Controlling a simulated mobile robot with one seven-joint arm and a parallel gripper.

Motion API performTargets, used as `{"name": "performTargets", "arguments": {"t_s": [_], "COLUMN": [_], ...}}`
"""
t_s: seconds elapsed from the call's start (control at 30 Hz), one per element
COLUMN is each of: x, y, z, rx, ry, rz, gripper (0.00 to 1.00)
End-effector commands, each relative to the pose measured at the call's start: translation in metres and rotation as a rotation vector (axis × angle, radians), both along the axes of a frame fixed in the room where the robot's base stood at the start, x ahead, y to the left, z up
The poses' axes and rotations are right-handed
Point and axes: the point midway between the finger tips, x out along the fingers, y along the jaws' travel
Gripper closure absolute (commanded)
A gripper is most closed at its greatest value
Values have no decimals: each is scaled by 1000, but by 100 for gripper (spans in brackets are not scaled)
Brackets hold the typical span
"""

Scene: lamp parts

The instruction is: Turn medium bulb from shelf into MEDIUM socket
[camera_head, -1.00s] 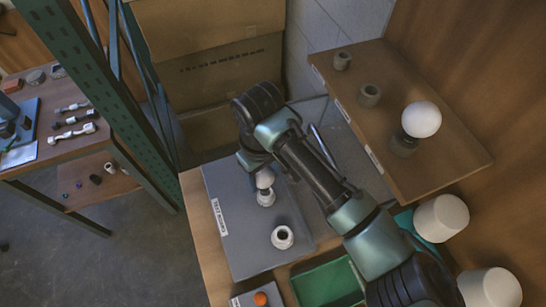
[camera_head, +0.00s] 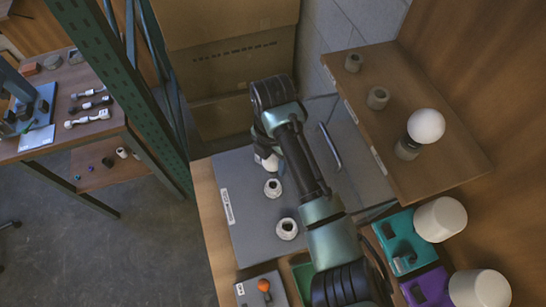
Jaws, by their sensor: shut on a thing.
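A white bulb (camera_head: 269,162) shows just below my gripper (camera_head: 266,150), which is shut on it. The jaws are largely hidden behind the wrist. The bulb shows above a white ring socket (camera_head: 273,188) on the grey panel (camera_head: 247,230); a small gap seems to part them. A wider, empty socket (camera_head: 287,228) sits nearer the front. On the shelf (camera_head: 445,155), two grey holders stand empty, one at the back (camera_head: 353,62) and one in the middle (camera_head: 378,97). A large round white bulb (camera_head: 426,126) stands in the front holder (camera_head: 407,149).
A small box with an orange knob (camera_head: 264,285) is at the front. A teal bin (camera_head: 405,235), a purple bin (camera_head: 430,285) and two white cylinders (camera_head: 441,219) (camera_head: 480,288) are at the right. Cardboard boxes (camera_head: 235,60) stand behind. A green post (camera_head: 120,90) rises at the left.

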Motion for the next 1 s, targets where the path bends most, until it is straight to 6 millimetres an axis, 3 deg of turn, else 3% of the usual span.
{"name": "performTargets", "arguments": {"t_s": [0.2,0.8,1.0], "x": [-1,-1,-1], "y": [-1,-1,-1], "z": [-4,-48,-53], "rx": [-1,-1,-1], "ry": [-1,0,0], "rz": [93,93,92], "gripper": [84,84,84]}}
